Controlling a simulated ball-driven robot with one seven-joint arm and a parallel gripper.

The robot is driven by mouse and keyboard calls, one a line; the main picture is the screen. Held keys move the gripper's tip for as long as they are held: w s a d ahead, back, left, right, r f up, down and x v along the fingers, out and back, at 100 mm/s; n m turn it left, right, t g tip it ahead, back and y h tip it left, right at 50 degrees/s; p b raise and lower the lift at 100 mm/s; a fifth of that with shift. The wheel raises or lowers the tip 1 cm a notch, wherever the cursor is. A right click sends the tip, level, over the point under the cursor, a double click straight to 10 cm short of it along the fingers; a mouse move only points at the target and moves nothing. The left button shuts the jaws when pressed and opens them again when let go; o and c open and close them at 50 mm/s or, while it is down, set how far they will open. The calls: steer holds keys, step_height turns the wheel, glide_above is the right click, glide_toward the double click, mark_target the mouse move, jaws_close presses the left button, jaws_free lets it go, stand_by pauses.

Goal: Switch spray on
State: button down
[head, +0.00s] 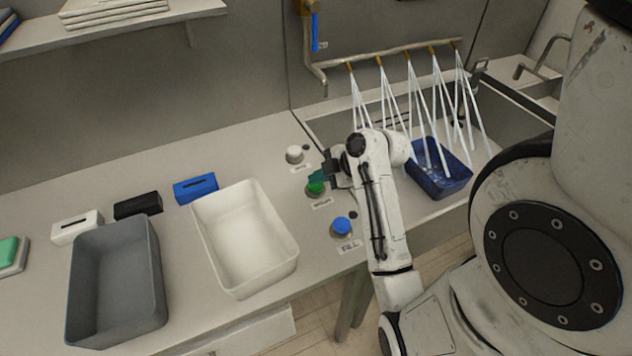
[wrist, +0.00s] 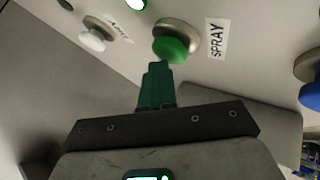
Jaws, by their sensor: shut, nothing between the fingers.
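The green button (head: 315,188) labelled SPRAY sits on the counter in a metal ring. In the wrist view the green button (wrist: 171,48) is just beyond my fingertips, and a lit green lamp (wrist: 136,3) shows near it. My gripper (head: 316,175) has its green fingers together and empty; in the wrist view my gripper (wrist: 157,68) points at the button. I cannot tell whether the tips touch it. White streams of spray (head: 441,95) fall from several nozzles on the pipe (head: 395,50) toward the dark blue crate (head: 462,184).
A white button (head: 294,154) stands behind the green one and a blue button (head: 341,226) labelled FILL in front. A white crate (head: 287,262) and a grey crate (head: 157,300) stand to the left. A blue-handled valve (head: 315,32) is on the wall.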

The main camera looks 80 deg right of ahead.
mark_target(318, 185)
steer(key=shift+r+p, duration=0.3)
steer(key=shift+p, duration=0.05)
step_height(318, 185, up, 6)
steer(key=p, duration=0.5)
steer(key=shift+r+p, duration=0.1)
steer(key=shift+p, duration=0.2)
